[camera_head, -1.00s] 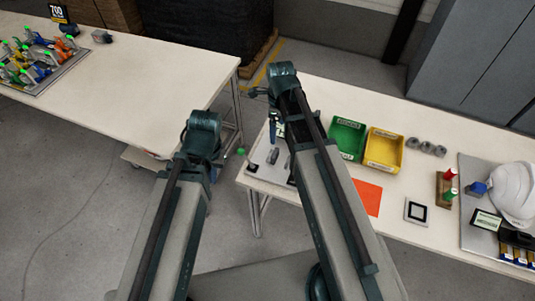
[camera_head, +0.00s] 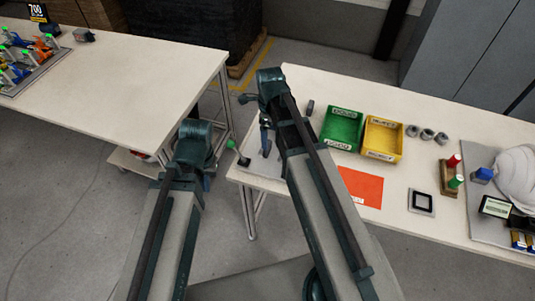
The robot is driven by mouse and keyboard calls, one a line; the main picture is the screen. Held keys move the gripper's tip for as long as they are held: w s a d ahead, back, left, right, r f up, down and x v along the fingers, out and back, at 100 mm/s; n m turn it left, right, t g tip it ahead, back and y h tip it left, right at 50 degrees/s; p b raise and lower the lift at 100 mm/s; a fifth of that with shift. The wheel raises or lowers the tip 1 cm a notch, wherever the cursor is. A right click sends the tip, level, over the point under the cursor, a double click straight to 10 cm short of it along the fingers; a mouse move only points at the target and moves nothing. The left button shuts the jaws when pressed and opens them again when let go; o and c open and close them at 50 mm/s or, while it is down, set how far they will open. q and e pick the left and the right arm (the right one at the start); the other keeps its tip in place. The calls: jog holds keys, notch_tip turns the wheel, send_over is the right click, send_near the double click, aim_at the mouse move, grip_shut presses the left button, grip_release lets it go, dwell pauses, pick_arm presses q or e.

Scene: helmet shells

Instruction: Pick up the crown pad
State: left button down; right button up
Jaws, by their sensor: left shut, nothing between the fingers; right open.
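I cannot pick out the crown pad for certain in the head view; it may be behind my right arm. My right gripper (camera_head: 265,139) hangs low over the left end of the work table, by a grey plate (camera_head: 262,169), largely covered by its own arm. It is open, with no object visible in it. My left gripper (camera_head: 207,181) is partly hidden under its arm, over the gap left of the work table. It is shut and empty. A white helmet shell (camera_head: 515,172) lies at the right edge on a grey mat, cut off by the frame.
A green bin (camera_head: 342,128) and a yellow bin (camera_head: 382,138) stand behind an orange sheet (camera_head: 361,187). Grey rings (camera_head: 427,134), a black-and-white square (camera_head: 421,202) and a block with red and green pieces (camera_head: 450,178) are to the right. Another table (camera_head: 140,70) stands left.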

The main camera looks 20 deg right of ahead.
jog(key=f+b, duration=0.5)
jog(key=shift+w+a+f, duration=0.15)
jog(key=shift+a+f, duration=0.05)
jog(key=shift+a, duration=0.05)
jog(key=shift+r, duration=0.1)
jog(key=shift+c, duration=0.2)
